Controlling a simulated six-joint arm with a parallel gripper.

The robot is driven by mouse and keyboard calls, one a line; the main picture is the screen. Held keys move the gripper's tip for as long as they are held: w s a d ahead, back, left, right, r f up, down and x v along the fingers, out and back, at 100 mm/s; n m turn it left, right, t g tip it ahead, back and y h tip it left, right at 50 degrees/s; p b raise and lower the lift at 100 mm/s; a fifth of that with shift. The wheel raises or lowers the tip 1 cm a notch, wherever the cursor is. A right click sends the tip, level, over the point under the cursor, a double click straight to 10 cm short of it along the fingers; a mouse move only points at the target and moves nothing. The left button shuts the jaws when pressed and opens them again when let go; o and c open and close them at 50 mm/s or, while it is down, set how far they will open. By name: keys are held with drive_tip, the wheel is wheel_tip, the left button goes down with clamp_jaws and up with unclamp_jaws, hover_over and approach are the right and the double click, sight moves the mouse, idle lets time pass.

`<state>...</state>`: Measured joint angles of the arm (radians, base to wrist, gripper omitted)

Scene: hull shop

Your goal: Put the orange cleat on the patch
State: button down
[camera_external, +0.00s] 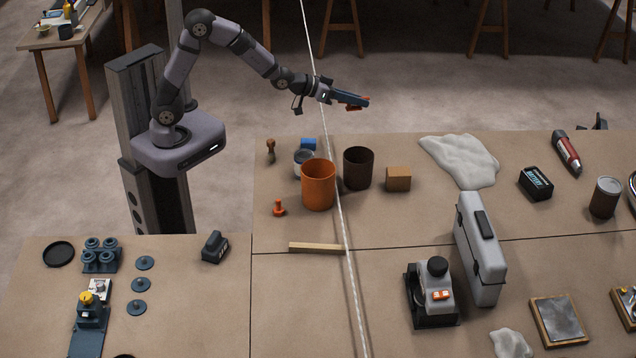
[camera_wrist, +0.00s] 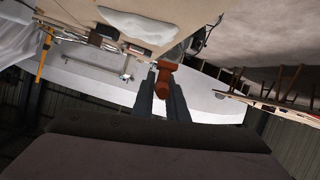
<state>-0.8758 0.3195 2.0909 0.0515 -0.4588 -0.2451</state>
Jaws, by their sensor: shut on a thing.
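My gripper (camera_external: 356,100) is raised in the air beyond the back edge of the table, pointing right. It is shut on an orange cleat (camera_wrist: 166,79), which shows between the two dark fingers in the wrist view. In the external view only orange bits of the cleat show around the fingers. A white irregular sheet (camera_external: 460,160) lies flat at the back of the table, to the right of and below my gripper in the picture; a smaller white piece (camera_external: 511,344) lies at the front. I cannot tell which is the patch.
An orange cup (camera_external: 318,185), a dark brown cup (camera_external: 358,168) and a wooden block (camera_external: 398,179) stand left of the large sheet. A small orange peg (camera_external: 279,207) stands nearby. A pale rope (camera_external: 340,190) crosses the view. A grey case (camera_external: 480,248) stands upright in front.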

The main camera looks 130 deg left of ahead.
drive_tip(key=w+d+m, duration=0.1)
drive_tip(key=w+d, duration=0.2)
drive_tip(key=w, duration=0.1)
drive_tip(key=w+d+m+t+h, duration=0.1)
drive_tip(key=w+d, duration=0.2)
drive_tip(key=w, duration=0.2)
drive_tip(key=w+d+t+h, duration=0.1)
drive_tip(key=w+d, duration=0.3)
drive_tip(key=w, duration=0.1)
drive_tip(key=shift+w+r+m, duration=0.15)
drive_tip(key=shift+r+m, duration=0.05)
drive_tip(key=shift+m, duration=0.2)
drive_tip(key=w+d+m+t+h, duration=0.1)
drive_tip(key=w+d+m+h, duration=0.1)
drive_tip(key=w+d, duration=0.5)
drive_tip(key=w+d+m+t+h, duration=0.1)
drive_tip(key=w+d, duration=0.4)
drive_tip(key=d, duration=0.5)
drive_tip(key=m+h, duration=0.5)
drive_tip(key=h, duration=0.1)
hover_over(300, 303)
wheel_tip(300, 303, down, 3)
drive_tip(key=shift+t, duration=0.3)
drive_tip(key=shift+f, duration=6.35)
